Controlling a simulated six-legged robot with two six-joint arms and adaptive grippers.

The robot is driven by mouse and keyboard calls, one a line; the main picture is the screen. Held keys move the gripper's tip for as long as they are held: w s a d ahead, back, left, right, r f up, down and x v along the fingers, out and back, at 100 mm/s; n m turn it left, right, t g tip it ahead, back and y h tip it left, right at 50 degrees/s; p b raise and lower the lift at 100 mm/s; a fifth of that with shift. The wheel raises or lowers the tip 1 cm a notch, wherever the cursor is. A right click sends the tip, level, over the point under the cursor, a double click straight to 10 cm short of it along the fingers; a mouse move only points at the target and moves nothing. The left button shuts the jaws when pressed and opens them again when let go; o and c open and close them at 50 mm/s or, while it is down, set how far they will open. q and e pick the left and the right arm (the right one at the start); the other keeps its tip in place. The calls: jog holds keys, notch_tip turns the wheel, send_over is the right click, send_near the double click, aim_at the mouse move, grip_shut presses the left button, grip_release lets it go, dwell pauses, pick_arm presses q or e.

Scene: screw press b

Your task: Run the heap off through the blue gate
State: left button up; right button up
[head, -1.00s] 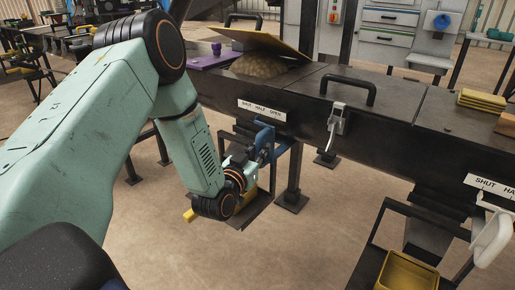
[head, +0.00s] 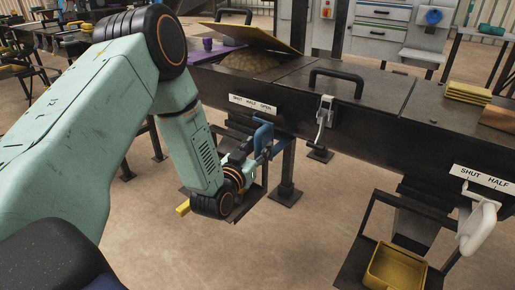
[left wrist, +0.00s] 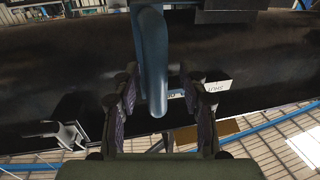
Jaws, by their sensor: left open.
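The heap (head: 250,62), a brownish mound, lies in a bay of the dark bench under a raised yellow lid. The blue gate's handle (head: 264,137) hangs at the bench front, below the OPEN end of a SHUT HALF OPEN label (head: 252,103). My left gripper (head: 251,153) is at this handle, partly hidden by its own wrist. In the left wrist view the blue handle (left wrist: 151,60) stands between the two open fingers (left wrist: 152,112), with gaps at both sides. My right gripper is not in view.
A second gate at right has a white handle (head: 478,226), with a yellow tray (head: 396,268) on a stand below it. A latch (head: 325,114) and a black lid handle (head: 338,78) stick out from the bench. Open floor lies in front.

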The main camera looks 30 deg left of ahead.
pick_arm(q)
jog(key=s+d, duration=0.1)
jog(key=s, duration=1.1)
jog(key=shift+d, duration=0.25)
jog(key=shift+c, duration=0.4)
dwell(4.5)
